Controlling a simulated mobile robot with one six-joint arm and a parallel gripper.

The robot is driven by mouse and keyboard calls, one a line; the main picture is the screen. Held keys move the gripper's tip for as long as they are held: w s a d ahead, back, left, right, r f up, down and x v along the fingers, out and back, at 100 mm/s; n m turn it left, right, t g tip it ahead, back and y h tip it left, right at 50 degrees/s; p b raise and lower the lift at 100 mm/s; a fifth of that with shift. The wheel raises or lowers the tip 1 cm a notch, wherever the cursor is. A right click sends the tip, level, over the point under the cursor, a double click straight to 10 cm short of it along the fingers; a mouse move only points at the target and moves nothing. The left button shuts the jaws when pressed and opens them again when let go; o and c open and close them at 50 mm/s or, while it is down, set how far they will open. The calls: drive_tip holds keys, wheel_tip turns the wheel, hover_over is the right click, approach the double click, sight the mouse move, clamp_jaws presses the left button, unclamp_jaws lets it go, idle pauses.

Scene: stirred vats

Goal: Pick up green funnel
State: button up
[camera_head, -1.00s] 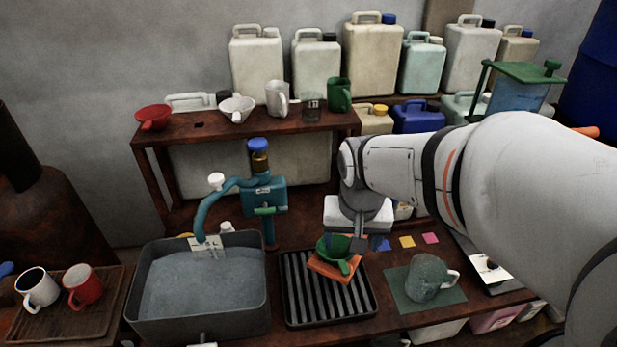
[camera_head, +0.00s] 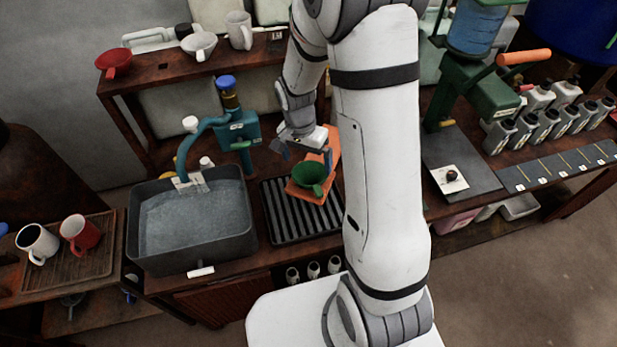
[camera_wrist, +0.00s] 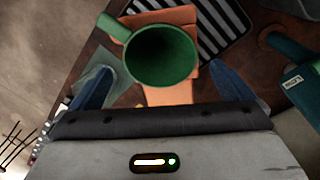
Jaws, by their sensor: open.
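The green funnel (camera_head: 310,176) sits on an orange slab (camera_head: 298,192) over the black slatted rack (camera_head: 274,216). My gripper (camera_head: 305,153) is open just behind and above the funnel in the head view. In the wrist view its blue fingers (camera_wrist: 162,84) stand apart on either side of the funnel's lower edge. I see no finger touching it. My forearm hides what lies right of the rack.
A grey basin (camera_head: 190,222) with a teal tap (camera_head: 238,130) stands left of the rack. White and red mugs (camera_head: 80,233) stand on a tray at far left. A green press (camera_head: 475,90) and several small bottles stand at right. A shelf with a red funnel (camera_head: 115,63) is behind.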

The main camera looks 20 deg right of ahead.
drive_tip(key=p, duration=0.1)
hover_over(308, 184)
drive_tip(key=shift+f, duration=2.05)
drive_tip(key=shift+c, duration=0.3)
drive_tip(key=c, duration=1)
